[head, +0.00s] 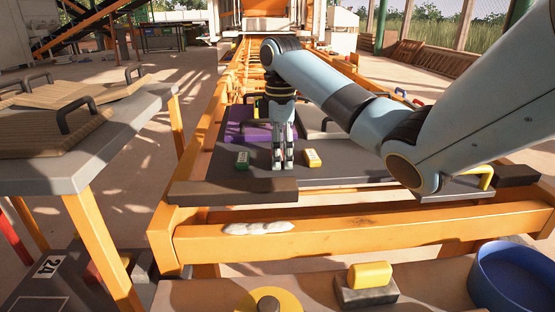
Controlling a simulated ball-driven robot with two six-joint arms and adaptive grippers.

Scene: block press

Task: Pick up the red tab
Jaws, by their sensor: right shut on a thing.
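My right gripper (281,163) points straight down over the dark grey board (350,172) on the orange frame, its fingertips at or just above the surface. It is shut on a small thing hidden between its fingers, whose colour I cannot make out. No red tab shows clearly at the fingers. A small red piece (417,102) shows farther back at the right, beyond my arm. My left gripper is out of view.
A purple block (243,128) lies behind the green tab. A grey table (105,140) with handled boards stands at the left. In front are the orange beam (390,224), a yellow block (370,275) on a grey base and a blue bowl (515,275). My right arm covers the board's right side.

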